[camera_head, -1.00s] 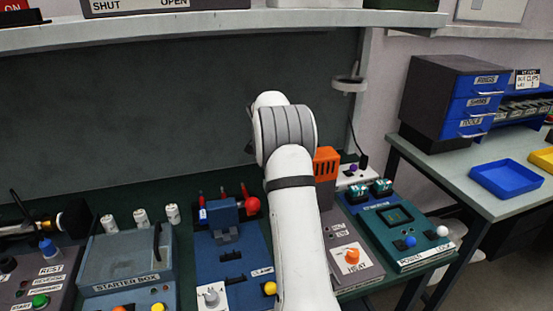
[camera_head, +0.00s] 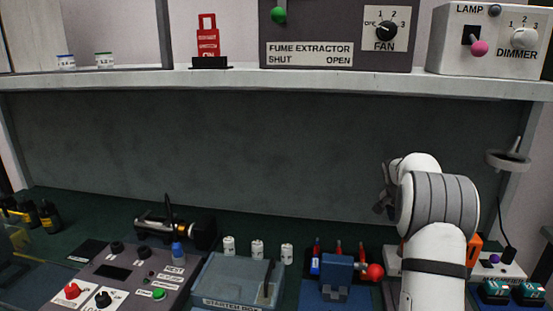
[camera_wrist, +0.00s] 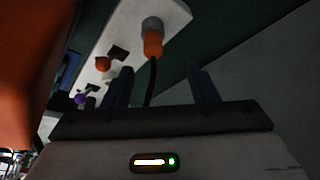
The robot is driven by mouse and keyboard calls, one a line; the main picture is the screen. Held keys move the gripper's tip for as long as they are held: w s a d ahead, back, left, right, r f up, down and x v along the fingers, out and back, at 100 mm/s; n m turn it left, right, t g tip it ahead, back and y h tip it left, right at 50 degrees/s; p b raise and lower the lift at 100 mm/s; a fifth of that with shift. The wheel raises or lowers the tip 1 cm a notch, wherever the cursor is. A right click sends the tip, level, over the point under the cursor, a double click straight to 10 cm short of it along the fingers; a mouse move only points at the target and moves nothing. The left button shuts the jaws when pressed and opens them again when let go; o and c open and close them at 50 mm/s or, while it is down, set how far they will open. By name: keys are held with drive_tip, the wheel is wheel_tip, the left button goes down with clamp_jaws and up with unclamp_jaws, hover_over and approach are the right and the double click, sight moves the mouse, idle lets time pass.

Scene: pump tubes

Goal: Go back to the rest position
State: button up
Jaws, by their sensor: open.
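My gripper shows in the wrist view (camera_wrist: 160,85) with its two dark fingers apart and nothing between them. In the head view my white arm rises at the right. Only a dark bit of the gripper (camera_head: 384,192) shows past the arm's left side; its fingers are hidden there. In the wrist view a white panel (camera_wrist: 120,38) with an orange and grey plug-like part (camera_wrist: 152,40) and a dark cable lies beyond the fingers, apart from them as far as I can tell.
The shelf (camera_head: 300,81) runs above the bench with a fume extractor box (camera_head: 335,30) and a lamp box (camera_head: 490,40). Below stand a blue vise (camera_head: 336,275), a starter box (camera_head: 228,280), small white cylinders (camera_head: 257,250) and a control panel (camera_head: 125,275). A grey ring holder (camera_head: 508,160) is right of my arm.

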drive_tip(key=s+a+r+n+t+y, duration=0.2)
drive_tip(key=s+a+r+n, duration=0.4)
drive_tip(key=s+a, duration=0.5)
drive_tip(key=s+a+r+n+t+y, duration=0.1)
drive_tip(key=s+a+r+n+t, duration=0.1)
drive_tip(key=s+a+r+n, duration=0.85)
drive_tip(key=s+a+f+m+g, duration=0.2)
drive_tip(key=s+a+f, duration=0.2)
drive_tip(key=s+f, duration=0.2)
drive_tip(key=s+a+f+m+g+y, duration=0.1)
drive_tip(key=s+a+f, duration=0.3)
drive_tip(key=s, duration=0.7)
wheel_tip(320, 180, down, 3)
drive_tip(key=shift+r+m+g, duration=0.2)
drive_tip(key=shift+m+g, duration=0.2)
drive_tip(key=shift+m, duration=0.25)
